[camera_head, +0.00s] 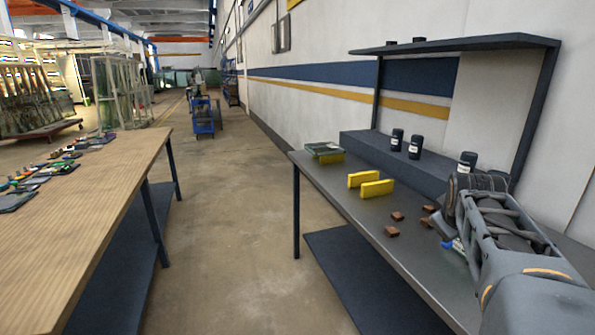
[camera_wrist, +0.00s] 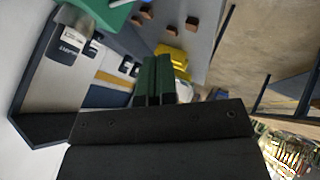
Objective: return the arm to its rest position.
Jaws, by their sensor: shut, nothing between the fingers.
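My arm (camera_head: 505,235) reaches in from the lower right in the head view, over the right end of the grey table (camera_head: 345,195). Its far end is near the raised dark step, and the fingers cannot be made out there. In the wrist view my gripper (camera_wrist: 160,80) shows as two dark green fingers side by side. They are shut with nothing between them.
Yellow blocks (camera_head: 376,188), brown cubes (camera_head: 391,231) and a clear box (camera_head: 324,149) lie on the table. Dark bottles (camera_head: 415,147) stand on the step (camera_head: 365,145) under a shelf (camera_head: 455,45). A wooden table (camera_head: 95,195) stands left across a clear aisle.

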